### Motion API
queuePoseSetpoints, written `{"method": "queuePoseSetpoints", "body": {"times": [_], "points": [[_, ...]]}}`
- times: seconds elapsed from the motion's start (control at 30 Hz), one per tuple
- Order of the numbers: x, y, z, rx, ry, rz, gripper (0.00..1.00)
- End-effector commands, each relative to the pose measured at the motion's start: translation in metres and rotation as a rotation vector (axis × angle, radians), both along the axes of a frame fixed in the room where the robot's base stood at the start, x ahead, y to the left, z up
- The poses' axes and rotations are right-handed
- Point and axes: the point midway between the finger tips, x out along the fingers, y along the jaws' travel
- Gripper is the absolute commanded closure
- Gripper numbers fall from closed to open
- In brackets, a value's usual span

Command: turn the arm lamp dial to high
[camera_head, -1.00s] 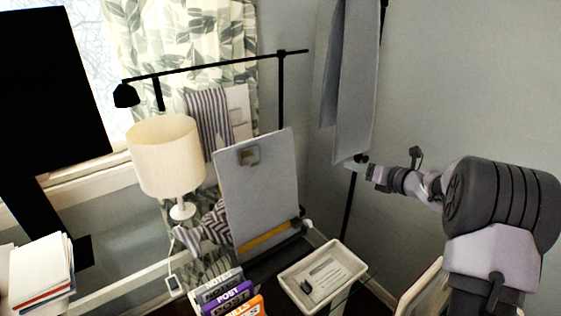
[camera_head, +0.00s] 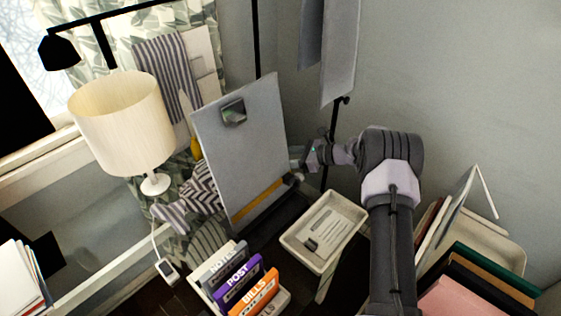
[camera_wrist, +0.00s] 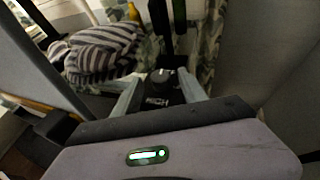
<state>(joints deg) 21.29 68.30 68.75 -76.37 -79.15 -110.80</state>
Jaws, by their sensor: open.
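The arm lamp's black shade (camera_head: 59,52) hangs at the upper left in the head view, on a black horizontal arm (camera_head: 150,8). In the head view my gripper (camera_head: 297,156) is at the right edge of the upright grey clipboard, which hides the dial there.
The clipboard (camera_head: 250,135) stands left of my gripper. A striped cloth (camera_head: 192,200) lies behind it; it also shows in the wrist view (camera_wrist: 103,52).

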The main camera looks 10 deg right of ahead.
Motion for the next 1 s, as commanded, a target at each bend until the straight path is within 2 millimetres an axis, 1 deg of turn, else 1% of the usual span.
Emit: {"method": "queuePoseSetpoints", "body": {"times": [0.03,0.13,0.43,0.57,0.6,0.7,0.83,1.0], "points": [[0.0028,0.005,-0.0036,0.0,0.0,0.001,0.5],[0.0061,0.0101,-0.0052,0.0,0.0,0.0,0.5],[0.0075,0.0123,-0.005,0.0,0.0,-0.001,0.5],[0.0075,0.0122,-0.005,0.0,0.0,-0.001,0.76],[0.0075,0.0122,-0.005,0.0,0.0,-0.001,0.83],[0.0075,0.0122,-0.005,0.0,0.0,-0.001,1.0],[0.0074,0.0128,-0.0046,0.003,0.001,-0.014,1.0],[0.0064,0.0143,-0.0037,0.004,-0.002,-0.114,1.0]]}}
